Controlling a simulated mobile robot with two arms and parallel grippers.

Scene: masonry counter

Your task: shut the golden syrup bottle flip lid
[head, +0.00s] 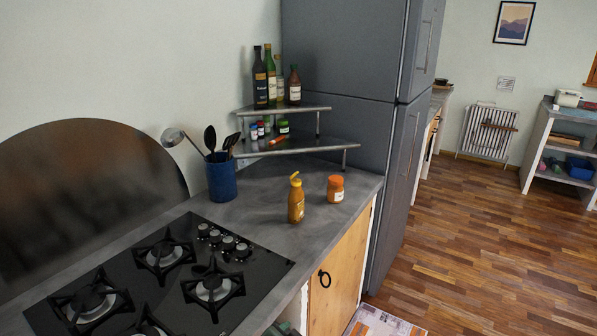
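The golden syrup bottle (296,205) stands upright on the grey counter, to the right of the hob. It is amber with a yellow-orange cap. Its flip lid (295,176) appears raised and tilted at the top, though it is small in the picture. Neither of my grippers shows in the head view.
An orange-lidded jar (335,189) stands just right of the bottle. A blue utensil pot (221,180) is behind it to the left. A corner shelf (325,144) with bottles and small jars stands behind. The gas hob (255,270) fills the left counter; a grey fridge (345,70) rises behind.

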